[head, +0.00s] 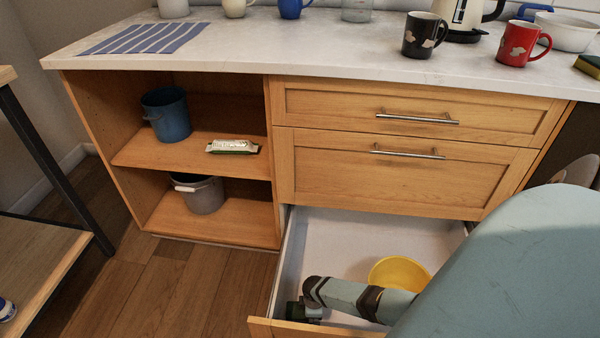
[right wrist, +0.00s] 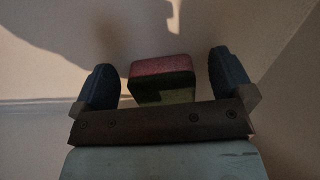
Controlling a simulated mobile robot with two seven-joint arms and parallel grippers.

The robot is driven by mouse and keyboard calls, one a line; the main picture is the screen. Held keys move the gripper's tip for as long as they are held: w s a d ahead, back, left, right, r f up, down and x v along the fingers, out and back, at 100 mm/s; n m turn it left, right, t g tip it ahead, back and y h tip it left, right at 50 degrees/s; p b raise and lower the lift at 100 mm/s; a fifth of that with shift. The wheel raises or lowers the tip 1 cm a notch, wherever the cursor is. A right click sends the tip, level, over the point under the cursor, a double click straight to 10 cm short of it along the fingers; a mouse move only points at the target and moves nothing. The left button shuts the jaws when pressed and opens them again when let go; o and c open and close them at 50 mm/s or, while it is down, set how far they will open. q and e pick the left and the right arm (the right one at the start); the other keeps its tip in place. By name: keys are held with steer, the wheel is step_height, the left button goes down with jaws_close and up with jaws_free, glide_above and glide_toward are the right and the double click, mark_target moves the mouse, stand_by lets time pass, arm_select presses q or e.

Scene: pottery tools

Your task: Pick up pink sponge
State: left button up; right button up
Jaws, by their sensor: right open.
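The pink sponge (right wrist: 160,68) shows in the right wrist view as a small block with a pink face and a darker greenish face. It lies between the two fingers of my right gripper (right wrist: 161,62), which are open with a gap on each side of it. In the head view my right arm reaches into the open bottom drawer (head: 330,235), and the right gripper (head: 303,311) is low at its front left corner. The sponge is hidden there by the arm and gripper. My left gripper is not in view.
A yellow bowl (head: 399,274) sits in the drawer close beside my right arm. The drawer's front panel (head: 260,328) and side walls bound the space. Two closed drawers (head: 405,170) are above. Open shelves (head: 190,150) hold two buckets. Mugs stand on the counter (head: 300,50).

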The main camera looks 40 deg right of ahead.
steer(key=shift+f, duration=0.2)
steer(key=c, duration=1)
steer(key=shift+r, duration=0.1)
